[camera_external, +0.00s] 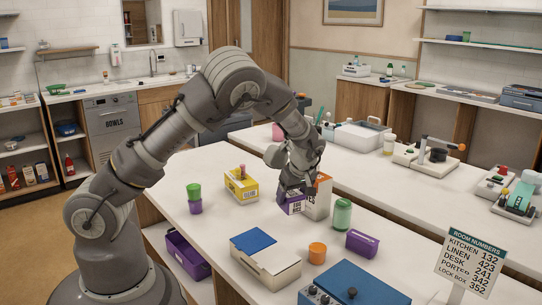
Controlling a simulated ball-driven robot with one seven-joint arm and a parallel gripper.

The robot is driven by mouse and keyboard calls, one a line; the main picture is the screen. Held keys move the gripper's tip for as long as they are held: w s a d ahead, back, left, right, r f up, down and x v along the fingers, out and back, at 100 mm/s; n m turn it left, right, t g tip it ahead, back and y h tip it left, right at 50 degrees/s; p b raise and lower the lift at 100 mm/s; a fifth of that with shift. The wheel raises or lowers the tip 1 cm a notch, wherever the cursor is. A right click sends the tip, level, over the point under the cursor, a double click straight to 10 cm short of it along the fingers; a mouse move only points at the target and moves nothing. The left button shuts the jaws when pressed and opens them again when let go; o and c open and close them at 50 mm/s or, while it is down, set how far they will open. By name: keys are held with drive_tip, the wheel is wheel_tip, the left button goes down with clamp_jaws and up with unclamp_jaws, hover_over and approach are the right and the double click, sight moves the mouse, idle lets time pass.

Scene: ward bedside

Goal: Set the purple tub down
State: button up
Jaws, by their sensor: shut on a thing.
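My gripper (292,188) points down over the middle of the white counter (225,235). It is shut on a purple tub (293,207), a small boxy thing with a white label. The fingers cover the tub's top. The tub is at or just above the counter; I cannot tell whether its base touches. An orange and white box (320,200) stands close beside it on the right, and I cannot tell whether they touch.
A yellow box (241,188) and a green-topped purple container (195,207) stand left. A green jar (342,215), orange cup (317,253) and purple box (361,243) are right. A white box with a blue lid (265,262) lies in front. Bare counter shows between.

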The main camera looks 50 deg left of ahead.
sight(287, 196)
drive_tip(key=s+a+n+g, duration=0.1)
drive_tip(key=s+a+n, duration=0.2)
drive_tip(key=a, duration=0.1)
drive_tip(key=f+b, duration=0.1)
drive_tip(key=f, duration=0.3)
drive_tip(key=f+b, duration=0.2)
drive_tip(key=f, duration=0.3)
drive_tip(key=shift+w+a+f+b, duration=0.15)
drive_tip(key=shift+w+f+b, duration=0.05)
drive_tip(key=shift+f+b, duration=0.1)
drive_tip(key=o, duration=1.2)
drive_tip(key=shift+f, duration=0.1)
drive_tip(key=shift+c, duration=0.2)
drive_tip(key=p+v, duration=0.4)
drive_tip(key=v, duration=0.8)
